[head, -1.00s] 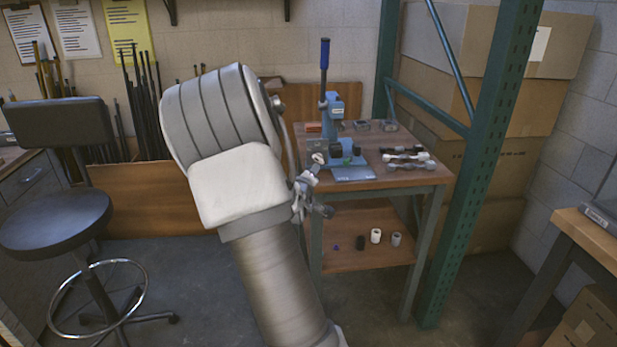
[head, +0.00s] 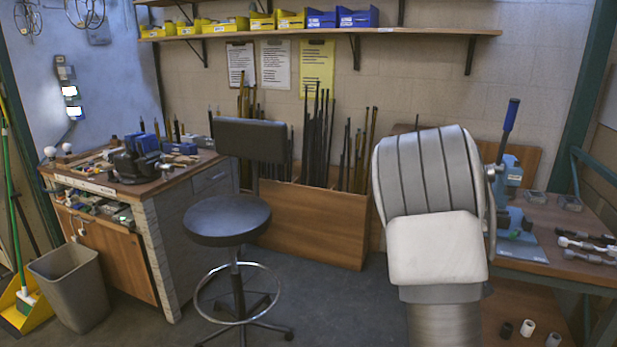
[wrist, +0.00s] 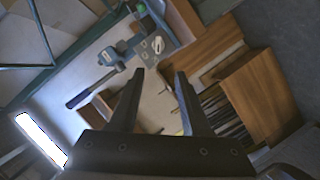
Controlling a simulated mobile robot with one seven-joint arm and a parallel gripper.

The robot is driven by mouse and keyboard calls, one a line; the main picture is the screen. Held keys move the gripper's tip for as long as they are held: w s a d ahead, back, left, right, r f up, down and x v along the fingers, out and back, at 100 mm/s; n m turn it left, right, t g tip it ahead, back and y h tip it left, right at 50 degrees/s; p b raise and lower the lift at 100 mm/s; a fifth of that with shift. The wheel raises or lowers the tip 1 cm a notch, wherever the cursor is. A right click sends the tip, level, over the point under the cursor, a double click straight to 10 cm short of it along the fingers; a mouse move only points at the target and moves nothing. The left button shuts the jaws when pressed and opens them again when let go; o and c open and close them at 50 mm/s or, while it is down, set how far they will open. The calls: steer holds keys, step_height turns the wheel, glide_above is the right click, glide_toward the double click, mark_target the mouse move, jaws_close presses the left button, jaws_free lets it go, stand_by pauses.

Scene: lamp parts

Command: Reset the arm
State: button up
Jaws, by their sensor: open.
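My gripper (wrist: 160,80) shows in the wrist view with its two dark fingers spread apart and nothing between them. In the head view my arm stands folded at the right of centre and hides the gripper. The wrist view looks past the fingers at the work table with a blue arbor press, whose lever (wrist: 92,90) lies to the left of the fingers. In the head view the press (head: 508,178) stands on the table behind and to the right of my arm.
A black stool (head: 228,218) stands left of my arm, in front of a wooden bin (head: 300,222) of rods. A workbench (head: 185,178) and a grey waste bin (head: 72,285) are at the left. White and dark cylinders (head: 527,328) stand on the table's lower shelf. Open floor lies around the stool.

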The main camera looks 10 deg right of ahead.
steer(key=s+a+r+y, duration=0.2)
steer(key=a+y, duration=0.1)
steer(key=a, duration=0.4)
steer(key=s+a+r+m+y, duration=0.1)
steer(key=s+a+r+y, duration=0.15)
steer(key=a, duration=0.55)
steer(key=s+a+r+y, duration=0.2)
steer(key=a+y, duration=0.2)
steer(key=a, duration=0.3)
steer(key=s+a+r+g+y, duration=0.1)
steer(key=s+a, duration=0.3)
steer(key=s, duration=0.3)
steer(key=s+a+g, duration=0.2)
steer(key=s+a, duration=0.2)
steer(key=s, duration=0.3)
steer(key=s+a+r+g+y, duration=0.1)
steer(key=s+a, duration=0.4)
steer(key=s, duration=0.3)
step_height(320, 180, up, 14)
steer(key=p, duration=1.4)
steer(key=shift+d+p, duration=0.15)
steer(key=shift+p, duration=0.25)
steer(key=shift+d, duration=0.1)
